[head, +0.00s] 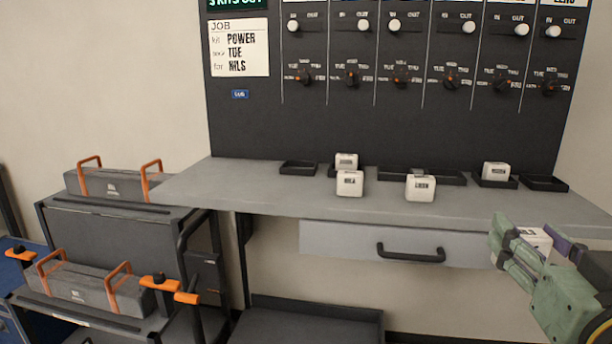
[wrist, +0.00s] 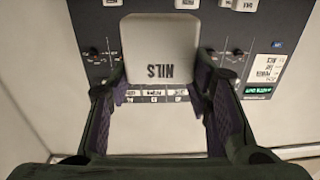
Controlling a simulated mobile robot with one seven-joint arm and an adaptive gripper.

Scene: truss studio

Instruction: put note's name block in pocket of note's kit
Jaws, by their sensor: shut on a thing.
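The note (head: 240,48) on the dark wall board reads JOB, kit POWER, TUE, for NILS. My gripper (head: 532,242) is at the right of the head view, in front of the shelf's right end. It is shut on a white name block (head: 537,236). In the wrist view the block (wrist: 160,45) sits between both fingers, its lettering NILS upside down. Two grey cases with orange handles are at the left: an upper case (head: 112,184) and a lower case (head: 85,288). Their small labels are too small to read, and I cannot make out a pocket.
The grey shelf (head: 250,191) carries several other white blocks, such as one in front (head: 349,184) and another (head: 420,188), and dark shallow trays (head: 298,168). A drawer (head: 340,240) with a dark handle is below. Orange-topped posts (head: 160,282) stand beside the lower case.

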